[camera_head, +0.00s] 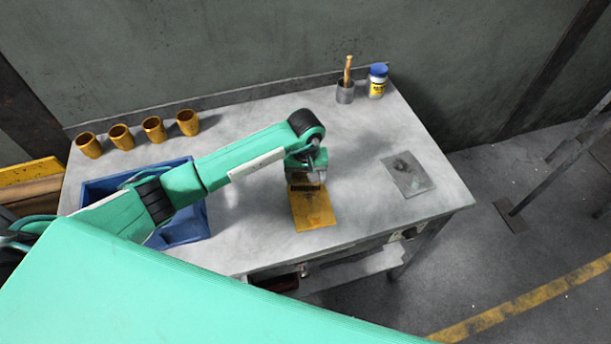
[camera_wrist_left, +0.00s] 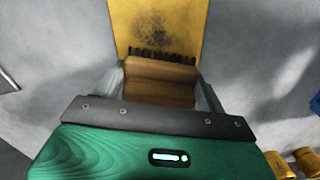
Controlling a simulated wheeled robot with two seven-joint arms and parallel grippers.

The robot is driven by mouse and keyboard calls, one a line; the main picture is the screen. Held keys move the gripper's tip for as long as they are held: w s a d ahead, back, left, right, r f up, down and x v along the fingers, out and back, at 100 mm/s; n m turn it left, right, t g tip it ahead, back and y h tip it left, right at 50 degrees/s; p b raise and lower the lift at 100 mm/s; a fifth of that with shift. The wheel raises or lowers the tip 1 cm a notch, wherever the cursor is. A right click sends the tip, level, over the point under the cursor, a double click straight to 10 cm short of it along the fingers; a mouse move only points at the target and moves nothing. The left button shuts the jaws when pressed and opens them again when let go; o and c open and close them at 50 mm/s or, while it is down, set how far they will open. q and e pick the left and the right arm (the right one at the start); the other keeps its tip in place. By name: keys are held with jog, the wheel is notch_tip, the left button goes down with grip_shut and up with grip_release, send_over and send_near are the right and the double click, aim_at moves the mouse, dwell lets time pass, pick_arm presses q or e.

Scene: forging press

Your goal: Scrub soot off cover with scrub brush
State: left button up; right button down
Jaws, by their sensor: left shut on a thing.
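The yellow cover (camera_head: 315,212) lies flat on the grey workbench, below and in front of my left gripper (camera_head: 307,180). In the left wrist view the cover (camera_wrist_left: 185,20) carries a patch of dark soot specks just beyond the brush. My left gripper is shut on the scrub brush (camera_wrist_left: 160,82), a brown wooden block with a row of dark bristles. The bristles (camera_head: 306,188) show at the cover's far end in the head view; I cannot tell whether they touch it. The cover's far end is hidden by the gripper and brush. My right gripper is not in view.
A grey plate (camera_head: 420,181) with a dark smudge lies to the right. A blue crate (camera_head: 188,236) stands at left under my arm. Several brass cups (camera_head: 121,136), a grey cup with a wooden handle (camera_head: 345,94) and a blue-lidded jar (camera_head: 377,84) line the back.

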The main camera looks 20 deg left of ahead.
pick_arm(q)
jog(key=shift+f+b, duration=0.4)
jog(key=shift+f, duration=0.1)
jog(key=shift+r, duration=0.1)
